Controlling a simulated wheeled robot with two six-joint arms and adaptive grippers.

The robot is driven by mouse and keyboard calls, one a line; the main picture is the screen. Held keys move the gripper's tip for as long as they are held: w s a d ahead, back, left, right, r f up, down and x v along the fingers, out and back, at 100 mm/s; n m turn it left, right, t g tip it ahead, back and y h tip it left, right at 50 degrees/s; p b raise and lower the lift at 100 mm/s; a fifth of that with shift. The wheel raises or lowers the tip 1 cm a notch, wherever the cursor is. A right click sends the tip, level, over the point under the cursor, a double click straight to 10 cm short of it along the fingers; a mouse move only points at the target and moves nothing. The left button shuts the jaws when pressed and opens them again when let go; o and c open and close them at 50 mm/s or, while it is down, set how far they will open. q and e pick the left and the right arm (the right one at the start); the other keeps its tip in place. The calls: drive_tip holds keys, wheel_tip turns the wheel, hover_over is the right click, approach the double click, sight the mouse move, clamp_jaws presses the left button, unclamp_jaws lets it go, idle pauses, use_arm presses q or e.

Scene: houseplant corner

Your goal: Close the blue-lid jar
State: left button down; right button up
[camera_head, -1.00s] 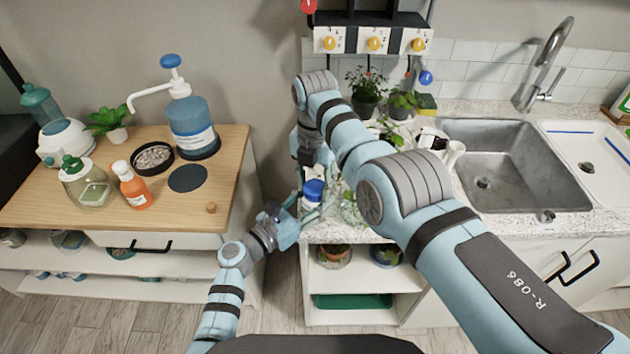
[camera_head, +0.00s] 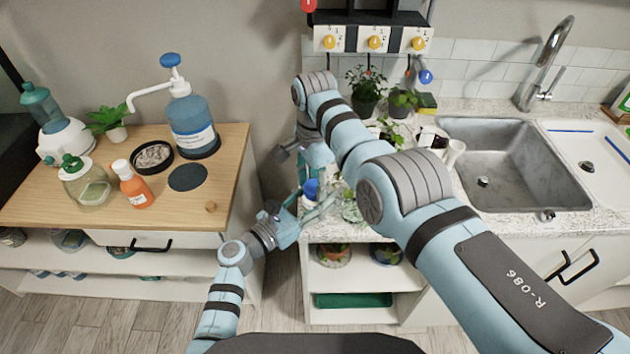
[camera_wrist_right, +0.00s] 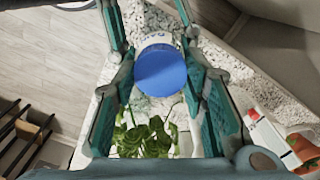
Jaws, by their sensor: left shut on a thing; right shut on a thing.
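The jar's blue lid (camera_head: 311,187) shows in the head view at the left end of the stone counter, on top of the small white jar (camera_head: 308,203). My left gripper (camera_head: 318,208) reaches in from the left and is shut on the jar's body. My right gripper (camera_head: 320,170) comes down from above, mostly hidden behind my right arm. In the right wrist view the blue lid (camera_wrist_right: 160,72) lies between the fingers of my right gripper (camera_wrist_right: 163,80), which are shut on it. White jar body with blue lettering shows beyond the lid.
Leafy potted plants (camera_head: 365,92) stand close behind on the counter, and foliage (camera_wrist_right: 145,135) is near the jar. A sink (camera_head: 515,165) is to the right. The wooden cabinet top (camera_head: 215,165) at left holds bottles and a pump dispenser (camera_head: 192,125). A gap separates cabinet and counter.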

drive_tip(key=o, duration=1.3)
drive_tip(key=shift+d, duration=0.1)
drive_tip(key=shift+w+r, duration=0.1)
drive_tip(key=shift+r, duration=2.15)
drive_tip(key=shift+c, duration=0.4)
